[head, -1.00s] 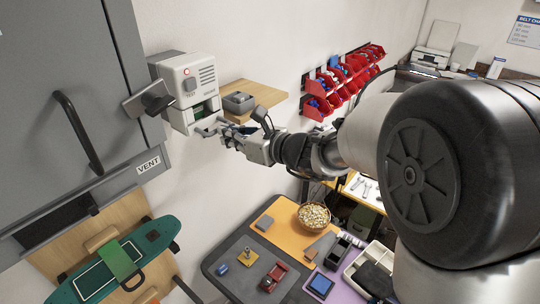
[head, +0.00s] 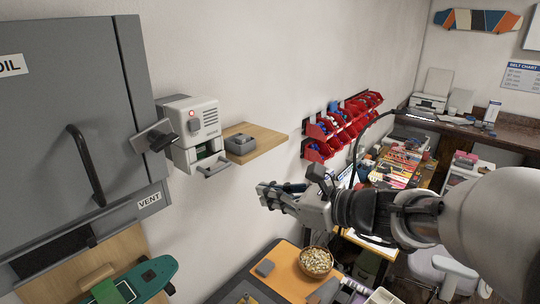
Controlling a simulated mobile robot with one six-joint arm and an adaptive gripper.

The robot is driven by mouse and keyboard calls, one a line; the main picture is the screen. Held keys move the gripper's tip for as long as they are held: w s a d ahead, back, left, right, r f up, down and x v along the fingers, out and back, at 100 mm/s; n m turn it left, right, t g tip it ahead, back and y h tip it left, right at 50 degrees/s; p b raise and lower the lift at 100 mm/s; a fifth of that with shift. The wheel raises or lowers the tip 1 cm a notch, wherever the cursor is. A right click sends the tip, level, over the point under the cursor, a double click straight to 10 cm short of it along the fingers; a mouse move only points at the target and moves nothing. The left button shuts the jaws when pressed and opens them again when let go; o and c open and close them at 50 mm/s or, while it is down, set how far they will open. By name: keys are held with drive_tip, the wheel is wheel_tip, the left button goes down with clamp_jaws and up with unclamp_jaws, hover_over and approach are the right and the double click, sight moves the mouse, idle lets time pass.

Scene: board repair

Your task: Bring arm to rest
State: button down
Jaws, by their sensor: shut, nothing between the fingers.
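My gripper (head: 264,195) is shut and empty, held in the air in the middle of the head view. It points left toward the wall, above the workbench and apart from everything around it. My arm reaches in from the right edge. The white tester box (head: 193,127) is on the wall to the left of my gripper, with a drawer or tray handle (head: 214,167) low on its front. A clear gap lies between that handle and my fingertips.
A grey cabinet (head: 45,120) fills the left. A wooden shelf (head: 265,142) holds a grey block (head: 240,144). Red bins (head: 320,150) hang on the wall behind my gripper. Below are a bowl (head: 316,262) on an orange mat and a green skateboard (head: 135,285).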

drive_tip(key=s+d+f+n+g+h+b, duration=0.2)
drive_tip(key=s+f+n+g+h+b, duration=0.3)
drive_tip(key=s+f+n+b, duration=1)
drive_tip(key=s+d+f+n+h+b, duration=0.2)
drive_tip(key=s+d+f+n+h, duration=0.1)
drive_tip(key=s+d+f+n, duration=0.1)
drive_tip(key=s+d+f+n+t+h+b, duration=0.1)
drive_tip(key=s+d+f+n+h+b, duration=0.2)
drive_tip(key=s+d+f, duration=0.4)
wheel_tip(320, 180, down, 5)
drive_tip(key=d+n+h, duration=0.1)
drive_tip(key=d, duration=0.1)
drive_tip(key=shift+d+r+n, duration=0.2)
drive_tip(key=shift+d+n, duration=0.1)
